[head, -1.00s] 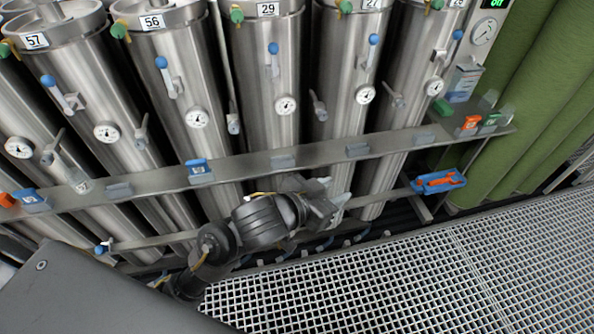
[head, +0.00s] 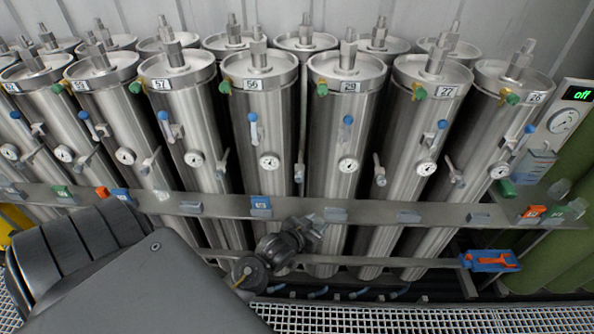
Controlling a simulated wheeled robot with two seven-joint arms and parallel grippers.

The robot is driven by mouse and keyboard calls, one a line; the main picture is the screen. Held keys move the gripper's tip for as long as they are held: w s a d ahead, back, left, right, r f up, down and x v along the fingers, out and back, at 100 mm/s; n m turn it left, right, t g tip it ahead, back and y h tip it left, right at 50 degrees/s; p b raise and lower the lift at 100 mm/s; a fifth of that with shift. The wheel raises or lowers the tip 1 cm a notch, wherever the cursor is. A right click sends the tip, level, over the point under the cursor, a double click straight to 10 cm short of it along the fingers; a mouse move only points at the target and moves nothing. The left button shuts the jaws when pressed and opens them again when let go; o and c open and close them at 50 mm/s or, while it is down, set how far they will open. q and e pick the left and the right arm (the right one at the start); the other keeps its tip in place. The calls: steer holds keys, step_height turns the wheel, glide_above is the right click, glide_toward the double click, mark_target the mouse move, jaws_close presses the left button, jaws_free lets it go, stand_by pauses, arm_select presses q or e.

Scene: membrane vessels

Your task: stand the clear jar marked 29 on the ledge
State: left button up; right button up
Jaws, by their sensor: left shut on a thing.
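My left gripper (head: 311,229) is in front of the ledge (head: 375,215), below the vessel marked 29 (head: 333,120). It is shut on a small pale thing, apparently the clear jar; its mark cannot be read and the fingers mostly hide it. The ledge is a long grey metal shelf running across the fronts of the steel vessels. My right gripper is out of view.
Orange and green pieces sit at the right end. A blue tray with an orange tool (head: 490,261) is lower right. Vessel valves and gauges overhang the ledge.

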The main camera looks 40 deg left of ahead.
arm_select(q)
steer(key=s+a+f+n+y, duration=0.1)
steer(key=s+a+f, duration=0.1)
steer(key=a, duration=0.3)
steer(key=w+a+b, duration=0.2)
steer(key=w+a, duration=0.1)
steer(key=w+a+f+b, duration=0.1)
steer(key=w+a+b, duration=0.2)
steer(key=w, duration=0.1)
steer(key=w+a+b, duration=0.2)
steer(key=w+a, duration=0.1)
steer(key=w, duration=0.1)
steer(key=shift+f+b, duration=0.35)
steer(key=shift+f, duration=0.05)
steer(key=shift+w+a+b, duration=0.5)
steer(key=shift+w, duration=0.2)
steer(key=shift+f, duration=0.2)
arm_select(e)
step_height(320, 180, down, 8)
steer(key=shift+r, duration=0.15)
arm_select(q)
steer(key=shift+f, duration=0.3)
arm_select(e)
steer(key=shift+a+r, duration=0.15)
arm_select(q)
steer(key=o, duration=1.1)
